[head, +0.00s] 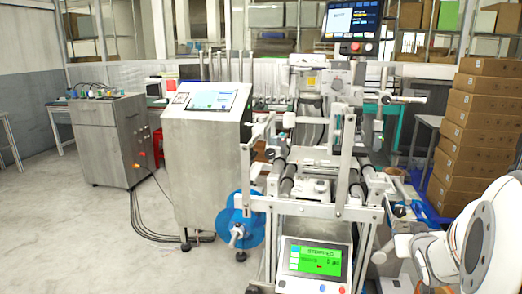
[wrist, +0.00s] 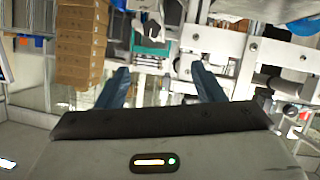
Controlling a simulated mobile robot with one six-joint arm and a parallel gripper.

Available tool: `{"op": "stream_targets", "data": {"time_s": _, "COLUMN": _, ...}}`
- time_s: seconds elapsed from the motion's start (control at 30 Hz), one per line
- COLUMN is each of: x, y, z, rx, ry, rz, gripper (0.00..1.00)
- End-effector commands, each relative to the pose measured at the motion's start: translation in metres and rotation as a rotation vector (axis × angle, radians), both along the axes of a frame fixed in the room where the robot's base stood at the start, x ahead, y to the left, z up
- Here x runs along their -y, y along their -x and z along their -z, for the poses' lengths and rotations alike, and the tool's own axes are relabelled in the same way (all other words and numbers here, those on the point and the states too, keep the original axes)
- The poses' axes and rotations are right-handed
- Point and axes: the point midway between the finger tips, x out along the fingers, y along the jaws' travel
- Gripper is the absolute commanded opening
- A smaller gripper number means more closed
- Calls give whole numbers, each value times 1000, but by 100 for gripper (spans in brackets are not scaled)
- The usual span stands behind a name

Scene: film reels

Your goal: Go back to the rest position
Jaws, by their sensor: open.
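My gripper (wrist: 160,85) shows in the wrist view with its two blue fingers spread well apart. It is open, and nothing is held between the fingers. Behind it are parts of the metal machine frame (wrist: 228,42) and a stack of boxes. In the head view, white links of my arm stand at the lower right, and the gripper itself cannot be made out there. A blue reel (head: 240,228) sits low on the left side of the machine (head: 345,160).
Stacked cardboard boxes (head: 478,130) stand at the right, close to my arm. A grey control cabinet (head: 200,150) stands left of the machine, with cables on the floor. A green-screened panel (head: 314,262) is low in front. The floor (head: 70,235) at the left is clear.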

Motion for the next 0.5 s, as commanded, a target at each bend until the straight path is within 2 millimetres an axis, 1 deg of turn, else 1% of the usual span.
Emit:
{"op": "stream_targets", "data": {"time_s": 0.03, "x": -20, "y": 3, "z": -34, "rx": -48, "ry": -16, "rz": 1, "gripper": 62}}
{"op": "stream_targets", "data": {"time_s": 0.17, "x": -66, "y": 24, "z": -66, "rx": -204, "ry": -79, "rz": 16, "gripper": 62}}
{"op": "stream_targets", "data": {"time_s": 0.2, "x": -81, "y": 33, "z": -75, "rx": -255, "ry": -99, "rz": 14, "gripper": 62}}
{"op": "stream_targets", "data": {"time_s": 0.27, "x": -104, "y": 48, "z": -89, "rx": -331, "ry": -128, "rz": 12, "gripper": 62}}
{"op": "stream_targets", "data": {"time_s": 0.3, "x": -119, "y": 59, "z": -98, "rx": -383, "ry": -148, "rz": 9, "gripper": 62}}
{"op": "stream_targets", "data": {"time_s": 0.37, "x": -142, "y": 78, "z": -112, "rx": -464, "ry": -182, "rz": -3, "gripper": 62}}
{"op": "stream_targets", "data": {"time_s": 0.4, "x": -158, "y": 92, "z": -121, "rx": -518, "ry": -204, "rz": -14, "gripper": 62}}
{"op": "stream_targets", "data": {"time_s": 0.47, "x": -180, "y": 113, "z": -134, "rx": -599, "ry": -236, "rz": -34, "gripper": 62}}
{"op": "stream_targets", "data": {"time_s": 0.5, "x": -194, "y": 128, "z": -142, "rx": -649, "ry": -256, "rz": -48, "gripper": 62}}
